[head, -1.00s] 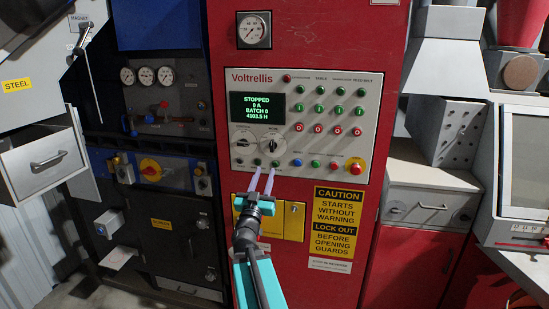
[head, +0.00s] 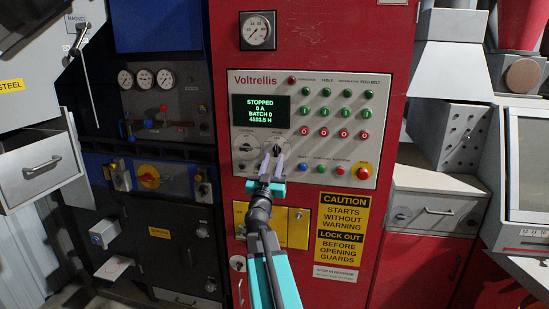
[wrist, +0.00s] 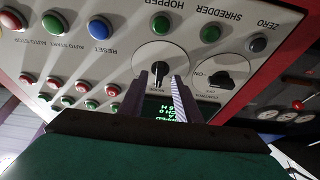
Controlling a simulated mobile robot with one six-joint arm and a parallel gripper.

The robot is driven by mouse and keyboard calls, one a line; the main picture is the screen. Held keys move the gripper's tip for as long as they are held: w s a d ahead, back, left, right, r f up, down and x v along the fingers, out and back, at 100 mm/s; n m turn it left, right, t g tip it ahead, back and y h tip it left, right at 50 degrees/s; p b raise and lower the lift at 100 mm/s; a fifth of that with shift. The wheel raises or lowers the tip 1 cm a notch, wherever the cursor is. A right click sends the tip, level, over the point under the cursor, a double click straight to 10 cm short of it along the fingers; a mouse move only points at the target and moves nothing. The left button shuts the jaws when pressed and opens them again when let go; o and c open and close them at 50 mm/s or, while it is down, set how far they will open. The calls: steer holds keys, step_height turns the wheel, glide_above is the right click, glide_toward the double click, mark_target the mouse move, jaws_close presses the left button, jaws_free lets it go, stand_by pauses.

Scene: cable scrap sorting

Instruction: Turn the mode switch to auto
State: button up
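My gripper (head: 271,163) is just below and in front of the knob in the head view. In the wrist view, my gripper (wrist: 159,78) is open, with a gap between its fingers and nothing held. I cannot tell whether the fingertips touch the knob.
A similar control knob (head: 246,147) sits just left of the mode switch. Push buttons surround it, including a blue one (head: 303,168) and a red emergency stop (head: 362,172) to the right. The display (head: 260,110) above reads STOPPED. A yellow caution sign (head: 343,228) is below.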

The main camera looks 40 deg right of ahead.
mark_target(276, 150)
steer(key=shift+x, duration=1.3)
steer(key=shift+s, duration=0.1)
steer(key=shift+c, duration=0.3)
jaws_close()
